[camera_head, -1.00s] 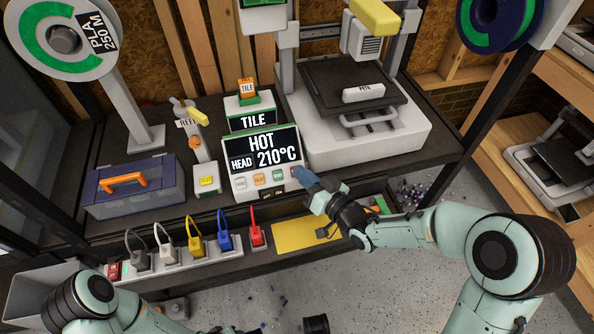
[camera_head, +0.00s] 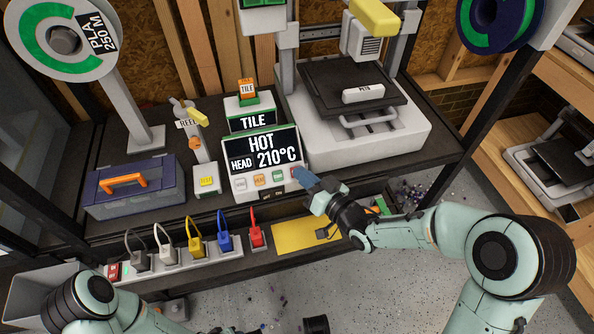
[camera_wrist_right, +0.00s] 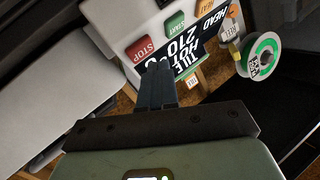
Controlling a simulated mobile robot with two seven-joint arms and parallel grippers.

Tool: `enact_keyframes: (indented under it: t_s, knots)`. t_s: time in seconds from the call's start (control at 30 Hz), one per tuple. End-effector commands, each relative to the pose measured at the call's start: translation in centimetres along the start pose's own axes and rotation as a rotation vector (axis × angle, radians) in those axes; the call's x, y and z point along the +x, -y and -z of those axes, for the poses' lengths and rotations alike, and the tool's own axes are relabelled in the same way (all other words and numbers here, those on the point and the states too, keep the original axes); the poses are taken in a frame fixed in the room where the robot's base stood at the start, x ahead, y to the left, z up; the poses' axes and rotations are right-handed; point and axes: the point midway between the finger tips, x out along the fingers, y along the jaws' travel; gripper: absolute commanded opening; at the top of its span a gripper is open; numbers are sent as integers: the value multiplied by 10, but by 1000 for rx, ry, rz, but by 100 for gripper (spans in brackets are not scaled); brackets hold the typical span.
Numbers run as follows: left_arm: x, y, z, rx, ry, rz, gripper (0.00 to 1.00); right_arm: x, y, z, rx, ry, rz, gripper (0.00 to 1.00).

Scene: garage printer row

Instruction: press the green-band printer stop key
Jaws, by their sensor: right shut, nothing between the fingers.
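The green-band printer's white control box (camera_head: 232,183) stands on the bench, with a dark screen (camera_head: 261,150) reading HOT, HEAD 210°C. A row of keys runs below the screen. The red STOP key (camera_wrist_right: 143,48) is at the row's end in the right wrist view, beside the green START key (camera_wrist_right: 175,25). In the head view my right gripper (camera_head: 302,174) is at that right end and largely covers the STOP key. Its fingers (camera_wrist_right: 159,72) are shut and empty, close to the STOP key; I cannot tell whether they touch it. My left gripper is out of view.
A printer (camera_head: 420,130) stands right of the control box. A small box with a yellow key (camera_head: 206,181) and a blue toolbox (camera_head: 150,198) are to the left. Several plugs with coloured cables sit in a strip (camera_head: 185,265) along the front. A yellow sheet (camera_head: 297,234) lies below my right gripper.

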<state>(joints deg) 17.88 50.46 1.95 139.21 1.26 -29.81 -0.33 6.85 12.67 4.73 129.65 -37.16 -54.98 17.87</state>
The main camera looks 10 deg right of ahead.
Motion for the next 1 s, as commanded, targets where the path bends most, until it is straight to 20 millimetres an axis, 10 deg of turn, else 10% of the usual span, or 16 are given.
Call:
enact_keyframes:
  t_s: [1.0]
  knots:
    - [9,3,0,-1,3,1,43,6,-4,-5,1,0,1,0]
